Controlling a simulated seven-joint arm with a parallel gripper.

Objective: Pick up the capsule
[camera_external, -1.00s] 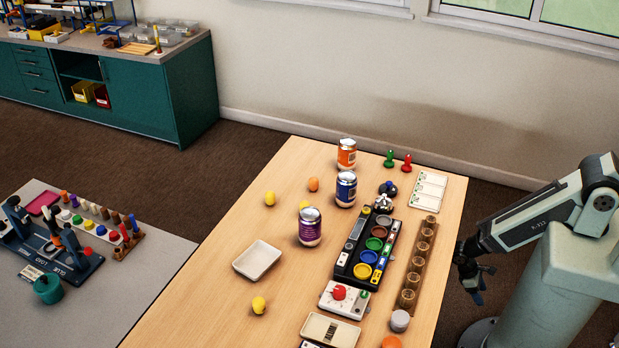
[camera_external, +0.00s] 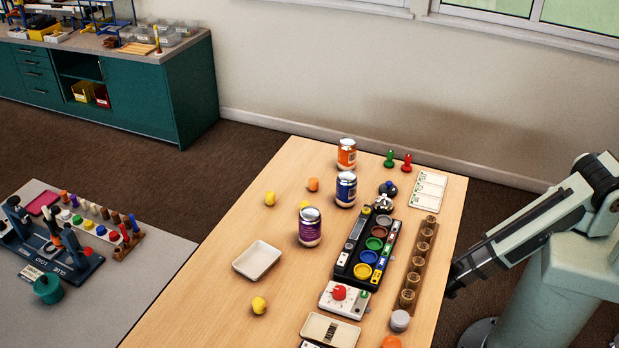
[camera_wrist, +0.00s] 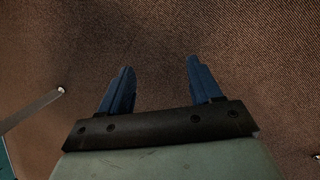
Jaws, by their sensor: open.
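Small rounded pieces that could be capsules lie on the wooden table: a yellow piece (camera_external: 270,199) at the left edge, an orange piece (camera_external: 313,185) behind it, another yellow piece (camera_external: 304,205) partly behind the purple can, and a yellow piece (camera_external: 259,305) near the front. I cannot tell which is the capsule. My gripper (camera_wrist: 159,64) is open and empty in the wrist view, its two blue fingers apart above brown carpet. In the external view the arm reaches down at the table's right edge, and its fingers are hidden there.
The table (camera_external: 215,285) holds a purple can (camera_external: 310,228), a blue can (camera_external: 346,190), an orange can (camera_external: 347,154), a white tray (camera_external: 257,261), a black sorting rack (camera_external: 345,268) and a wooden cup strip (camera_external: 424,252). The table's left front is mostly clear.

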